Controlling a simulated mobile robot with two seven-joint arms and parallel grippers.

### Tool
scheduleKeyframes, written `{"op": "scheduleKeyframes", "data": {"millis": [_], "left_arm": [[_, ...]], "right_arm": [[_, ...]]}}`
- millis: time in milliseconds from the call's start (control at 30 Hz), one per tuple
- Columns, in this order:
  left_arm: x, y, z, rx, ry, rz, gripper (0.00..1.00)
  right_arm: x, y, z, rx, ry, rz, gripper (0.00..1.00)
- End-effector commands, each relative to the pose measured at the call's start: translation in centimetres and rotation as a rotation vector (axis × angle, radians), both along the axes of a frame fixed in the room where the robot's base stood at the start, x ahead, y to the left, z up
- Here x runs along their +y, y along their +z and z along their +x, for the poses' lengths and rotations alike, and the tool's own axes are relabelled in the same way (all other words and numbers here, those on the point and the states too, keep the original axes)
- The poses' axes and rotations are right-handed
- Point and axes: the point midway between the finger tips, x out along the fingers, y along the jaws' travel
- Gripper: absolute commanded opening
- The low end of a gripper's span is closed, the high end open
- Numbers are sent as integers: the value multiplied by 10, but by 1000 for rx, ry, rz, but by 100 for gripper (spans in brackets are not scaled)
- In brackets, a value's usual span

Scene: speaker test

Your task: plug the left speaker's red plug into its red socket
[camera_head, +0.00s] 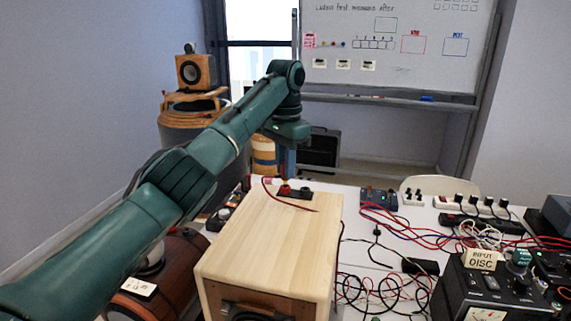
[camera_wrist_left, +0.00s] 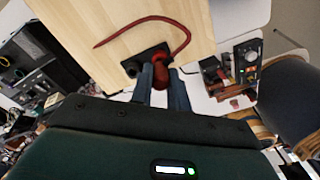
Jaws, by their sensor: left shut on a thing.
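The left speaker is a pale wooden box (camera_head: 268,235) on the white table. A black terminal plate (camera_head: 297,194) lies on its top near the far edge; it also shows in the wrist view (camera_wrist_left: 148,55). My left gripper (camera_head: 285,175) points down over this plate. In the wrist view its fingers (camera_wrist_left: 162,82) are shut on the red plug (camera_wrist_left: 161,74), close beside or over the plate. The plug's red wire (camera_wrist_left: 184,35) curves over the wood. Whether the plug touches a socket is unclear. My right gripper is out of view.
Tangled red and black cables (camera_head: 375,290) lie right of the box. A power strip (camera_head: 470,205) with several black plugs and a black device marked "INPUT DISC" (camera_head: 480,290) stand further right. A brown rounded cabinet (camera_head: 160,285) is at left. The box top is mostly clear.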

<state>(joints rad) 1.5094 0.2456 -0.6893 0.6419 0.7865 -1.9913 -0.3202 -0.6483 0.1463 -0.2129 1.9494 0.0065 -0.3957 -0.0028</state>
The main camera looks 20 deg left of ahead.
Motion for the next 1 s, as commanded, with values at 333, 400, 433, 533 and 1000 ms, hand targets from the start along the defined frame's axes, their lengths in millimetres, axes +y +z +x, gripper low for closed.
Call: {"op": "scheduleKeyframes", "data": {"millis": [333,400,433,533,1000], "left_arm": [[0,0,0,0,0,0,0],[0,0,0,0,0,0,0],[0,0,0,0,0,0,0],[0,0,0,0,0,0,0],[0,-8,0,0,0,0,0]], "right_arm": [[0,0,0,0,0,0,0],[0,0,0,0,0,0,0],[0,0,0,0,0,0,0],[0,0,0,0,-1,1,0],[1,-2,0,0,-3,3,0]]}}
